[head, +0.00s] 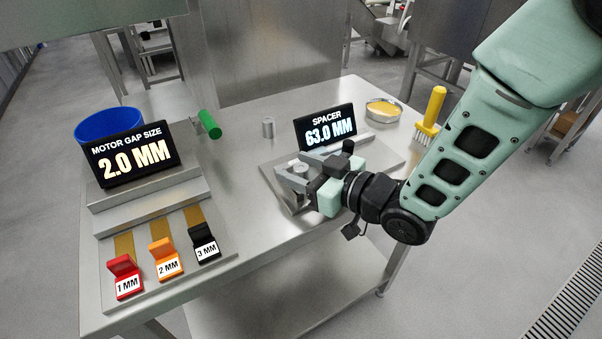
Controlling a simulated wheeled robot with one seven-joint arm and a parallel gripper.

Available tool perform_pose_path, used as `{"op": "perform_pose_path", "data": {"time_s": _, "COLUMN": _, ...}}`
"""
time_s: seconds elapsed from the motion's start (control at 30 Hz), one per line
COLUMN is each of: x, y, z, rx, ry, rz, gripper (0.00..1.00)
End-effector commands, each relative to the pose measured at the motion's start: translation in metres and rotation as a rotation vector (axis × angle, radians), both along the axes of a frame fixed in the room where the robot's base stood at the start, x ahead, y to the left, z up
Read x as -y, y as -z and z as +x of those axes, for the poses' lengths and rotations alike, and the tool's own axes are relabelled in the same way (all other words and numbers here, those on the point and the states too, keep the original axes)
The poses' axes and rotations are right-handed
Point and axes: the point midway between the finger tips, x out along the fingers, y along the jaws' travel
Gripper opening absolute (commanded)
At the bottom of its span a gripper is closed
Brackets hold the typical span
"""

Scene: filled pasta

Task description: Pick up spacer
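A sign reading "SPACER 63.0 MM" (325,127) stands on a metal plate (384,155) at the right of the table. My gripper (292,170) is low over the left part of this plate, with its grey fingers pointing left. A small round metal piece (299,168), perhaps the spacer, shows between the fingers. The fingers are apart around it, but I cannot tell whether they touch it. The gripper hides part of the piece and its base. Another small metal cylinder (267,127) stands upright on the table, left of the sign and clear of the gripper.
A "MOTOR GAP SIZE 2.0 MM" sign (132,157) stands at left, with red (125,277), orange (166,260) and black (205,245) labelled blocks before it. A blue bowl (108,124), green-handled tool (209,125), yellow-filled dish (383,110) and yellow brush (432,112) lie farther back.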

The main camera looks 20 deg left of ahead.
Motion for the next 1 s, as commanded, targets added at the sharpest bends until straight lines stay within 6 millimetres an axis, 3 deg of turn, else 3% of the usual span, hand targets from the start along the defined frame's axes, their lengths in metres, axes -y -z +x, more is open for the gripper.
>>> {"op": "perform_pose_path", "data": {"time_s": 0.03, "x": 0.0, "y": 0.0, "z": 0.0, "rx": 0.0, "ry": 0.0, "rz": 0.0, "gripper": 0.38}}
{"op": "perform_pose_path", "data": {"time_s": 0.17, "x": 0.0, "y": 0.0, "z": 0.0, "rx": 0.0, "ry": 0.0, "rz": 0.0, "gripper": 0.02}}
{"op": "perform_pose_path", "data": {"time_s": 0.57, "x": 0.0, "y": -0.008, "z": 0.0, "rx": 0.002, "ry": 0.0, "rz": 0.003, "gripper": 0.0}}
{"op": "perform_pose_path", "data": {"time_s": 1.0, "x": 0.0, "y": -0.086, "z": 0.0, "rx": 0.003, "ry": 0.001, "rz": 0.003, "gripper": 0.0}}
